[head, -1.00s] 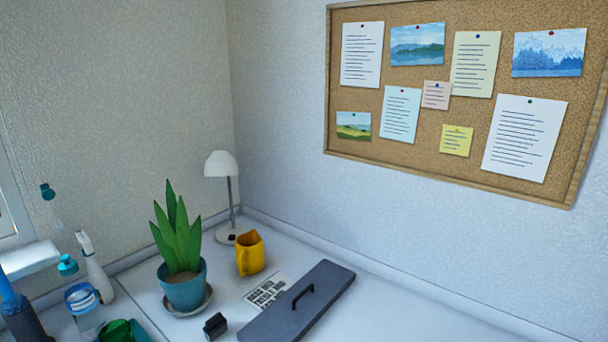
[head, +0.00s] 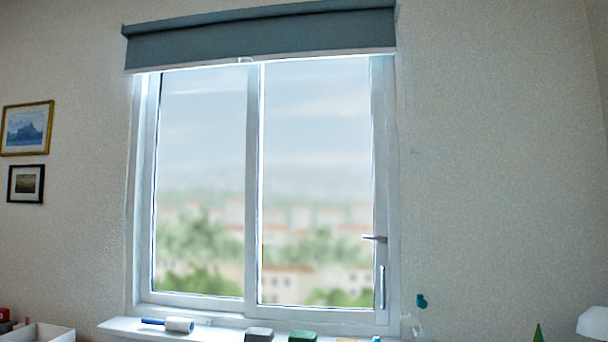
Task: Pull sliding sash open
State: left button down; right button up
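The sliding sash (head: 317,190) is the right pane of the white window in the head view. It looks shut, with its right stile against the right side of the frame (head: 134,200). A small lever (head: 374,239) sticks out to the left from the right stile. A vertical pull handle (head: 382,287) sits below it on the same stile. The left pane (head: 200,190) stands beside the sash behind a middle upright. Neither of my grippers is in view.
A grey blind (head: 260,38) is rolled up above the window. The sill (head: 215,333) holds a lint roller (head: 178,324), a grey block (head: 259,334) and a green block (head: 302,336). A teal hook (head: 421,301) is on the wall at right. A white lamp (head: 593,323) shows at lower right.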

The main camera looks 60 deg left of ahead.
aim_at(379, 315)
jog(key=k+u, duration=0.1)
jog(key=u, duration=0.75)
jog(key=k+u, duration=0.15)
jog(key=u, duration=0.3)
jog(key=j+u, duration=0.15)
jog(key=u, duration=0.3)
jog(key=i+z, duration=0.25)
jog(key=i, duration=0.15)
jog(key=i+z, duration=0.25)
jog(key=i, duration=0.2)
